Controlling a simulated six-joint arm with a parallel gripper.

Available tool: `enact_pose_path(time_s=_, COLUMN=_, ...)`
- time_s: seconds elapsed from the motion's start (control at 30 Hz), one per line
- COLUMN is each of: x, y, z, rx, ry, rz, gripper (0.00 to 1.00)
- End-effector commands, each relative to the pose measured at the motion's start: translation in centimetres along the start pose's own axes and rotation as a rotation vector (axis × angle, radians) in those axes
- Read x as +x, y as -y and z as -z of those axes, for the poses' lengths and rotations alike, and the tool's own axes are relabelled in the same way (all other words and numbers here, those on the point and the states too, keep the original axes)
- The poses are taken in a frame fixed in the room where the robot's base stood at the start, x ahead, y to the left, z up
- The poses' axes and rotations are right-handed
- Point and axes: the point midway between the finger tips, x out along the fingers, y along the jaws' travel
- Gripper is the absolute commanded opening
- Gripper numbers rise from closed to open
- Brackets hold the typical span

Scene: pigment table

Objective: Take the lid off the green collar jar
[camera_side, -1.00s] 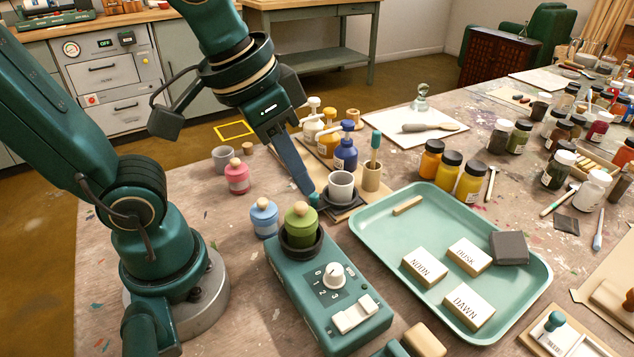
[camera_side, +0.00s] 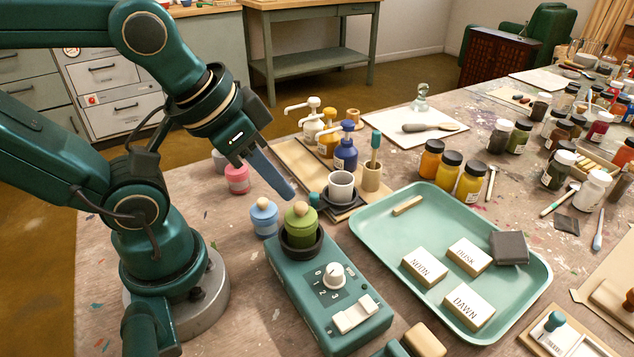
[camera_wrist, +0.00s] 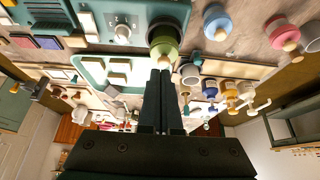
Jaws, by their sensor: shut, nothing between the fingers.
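The green jar (camera_side: 300,229) stands upright in a black cup on top of a teal machine (camera_side: 325,300). Its green lid with a pale wooden knob (camera_side: 300,208) is on it. In the wrist view, the green jar (camera_wrist: 164,40) is at the top centre, just beyond my fingertips. My gripper (camera_side: 291,193) is shut and empty. Its tips are just above and behind the knob in the side view, seemingly apart from it. In the wrist view, my gripper (camera_wrist: 160,76) points at the jar, and its fingers lie together.
A blue jar (camera_side: 264,218) stands close left of the machine, with a pink jar (camera_side: 237,179) behind it. A grey cup (camera_side: 341,186) stands on a dark base behind right. A green tray (camera_side: 370,228) with labelled blocks lies to the right. Pump bottles (camera_side: 345,150) stand behind.

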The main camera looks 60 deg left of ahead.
Motion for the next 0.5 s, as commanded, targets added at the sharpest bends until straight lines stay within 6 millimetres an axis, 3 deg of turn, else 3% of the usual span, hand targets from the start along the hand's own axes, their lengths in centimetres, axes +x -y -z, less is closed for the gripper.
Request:
enact_pose_path(time_s=0.27, x=0.0, y=0.0, z=0.01, rx=0.0, ry=0.0, rz=0.0, gripper=0.0)
enact_pose_path(time_s=0.3, x=0.0, y=0.0, z=0.01, rx=0.0, ry=0.0, rz=0.0, gripper=0.04)
enact_pose_path(time_s=0.5, x=0.0, y=0.0, z=0.01, rx=0.0, ry=0.0, rz=0.0, gripper=0.8)
